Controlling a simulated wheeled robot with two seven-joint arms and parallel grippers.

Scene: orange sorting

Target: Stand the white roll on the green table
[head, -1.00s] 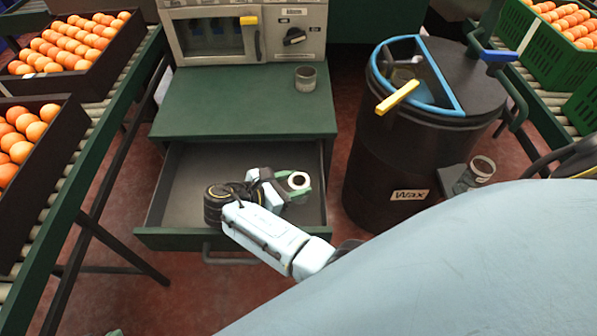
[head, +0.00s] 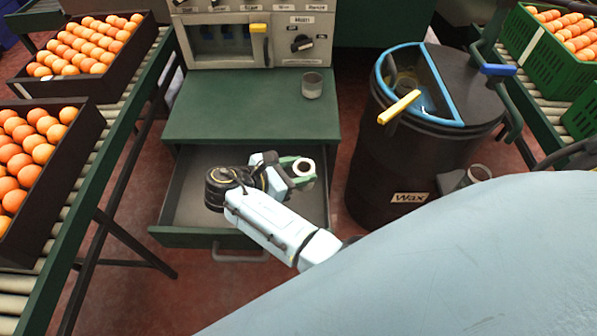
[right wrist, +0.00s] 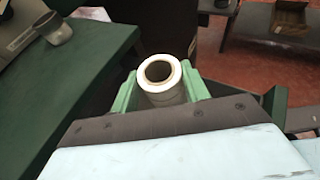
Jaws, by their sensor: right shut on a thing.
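The white roll (head: 303,168) is upright between the green fingers of my right gripper (head: 297,177), over the open drawer. In the right wrist view the roll (right wrist: 160,84) shows its open end, with a green finger (right wrist: 125,97) on each side; my right gripper (right wrist: 160,92) is shut on it. The green table (head: 235,105) is the flat top above the drawer. It also shows at the left in the right wrist view (right wrist: 85,75). My left gripper is not in view.
The open drawer (head: 185,205) sticks out below the table. A grey cup (head: 312,86) stands at the table's back right; the rest of the top is clear. The black wax drum (head: 375,165) stands to the right. Orange crates (head: 90,130) are on the left.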

